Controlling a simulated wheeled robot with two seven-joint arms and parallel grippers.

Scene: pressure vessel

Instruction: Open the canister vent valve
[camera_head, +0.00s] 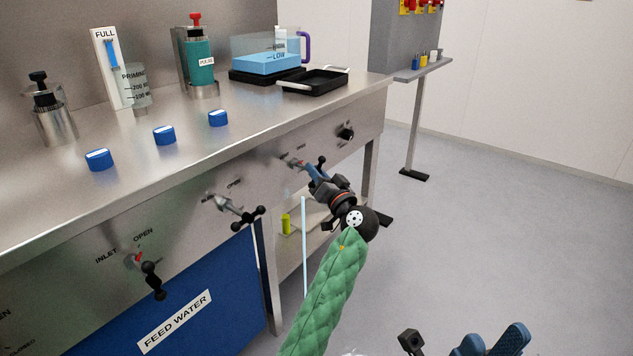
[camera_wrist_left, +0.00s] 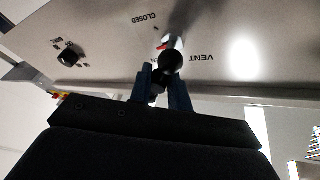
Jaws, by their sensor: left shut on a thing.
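The vent valve (camera_wrist_left: 170,61) shows in the left wrist view as a black ball end in front of a small red-and-white part on the steel panel. The upside-down labels "VENT" and "CLOSED" are beside it; another label is mostly hidden. My left gripper (camera_wrist_left: 162,82) is shut on the valve handle, with a blue finger on each side just below the ball. In the head view, my left gripper (camera_head: 314,172) reaches the panel under the counter, largely covering the valve. My right gripper (camera_head: 492,341) is open and empty at the bottom right, apart from the counter.
Other valve handles (camera_head: 240,212) and (camera_head: 150,278) stick out from the front panel, and a black knob (camera_head: 346,132) is to the right. Canisters, blue caps and a black tray (camera_head: 312,80) stand on the counter. The floor at right is clear.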

